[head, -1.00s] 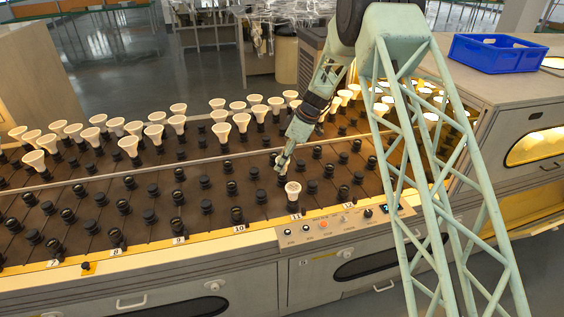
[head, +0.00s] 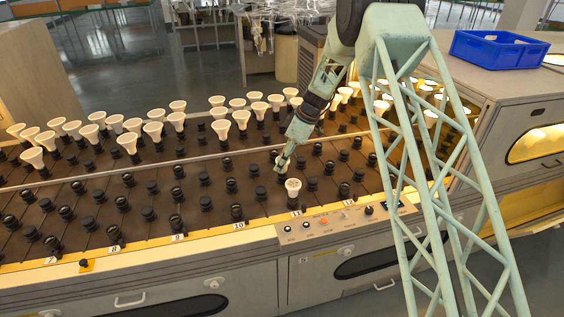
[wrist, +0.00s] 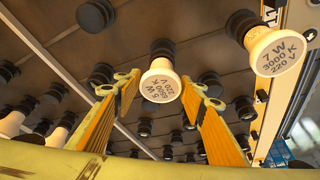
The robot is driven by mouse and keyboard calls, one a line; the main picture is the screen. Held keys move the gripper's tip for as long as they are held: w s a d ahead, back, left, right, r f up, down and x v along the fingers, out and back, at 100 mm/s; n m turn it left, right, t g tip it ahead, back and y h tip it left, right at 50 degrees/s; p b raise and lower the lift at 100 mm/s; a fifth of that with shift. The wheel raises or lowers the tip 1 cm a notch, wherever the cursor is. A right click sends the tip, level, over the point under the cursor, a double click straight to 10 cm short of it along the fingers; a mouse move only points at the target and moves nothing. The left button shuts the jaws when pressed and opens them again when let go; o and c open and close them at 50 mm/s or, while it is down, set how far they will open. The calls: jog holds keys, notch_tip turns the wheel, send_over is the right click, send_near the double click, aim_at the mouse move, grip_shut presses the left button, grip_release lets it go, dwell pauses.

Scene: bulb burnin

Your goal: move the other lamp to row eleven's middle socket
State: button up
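A white lamp (head: 293,185) stands upright in the front socket by the 11 label (head: 296,212). In the wrist view it appears to be the lamp at upper right (wrist: 275,52), marked 7 W 3000 K 220 V. A second lamp (wrist: 162,85), marked 6500 K 220 V, is face-on between my fingers in the wrist view, with a black socket or collar (wrist: 163,48) behind it. My gripper (head: 282,165), also in the wrist view (wrist: 160,92), is open, with gaps either side of that lamp. I cannot make out this second lamp in the head view, where my gripper covers that spot, behind the front lamp.
Black, mostly empty sockets fill the front part of the rack (head: 150,214). Many white lamps (head: 153,130) stand in the back part. A control panel (head: 340,222) lies along the front edge near 11. A blue crate (head: 497,50) sits on the cabinet at right.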

jog(key=shift+o, duration=1.4)
jog(key=shift+r, duration=0.15)
jog(key=v, duration=1.1)
jog(key=shift+d+r, duration=0.2)
jog(key=shift+r, duration=0.15)
jog(key=shift+s, duration=0.1)
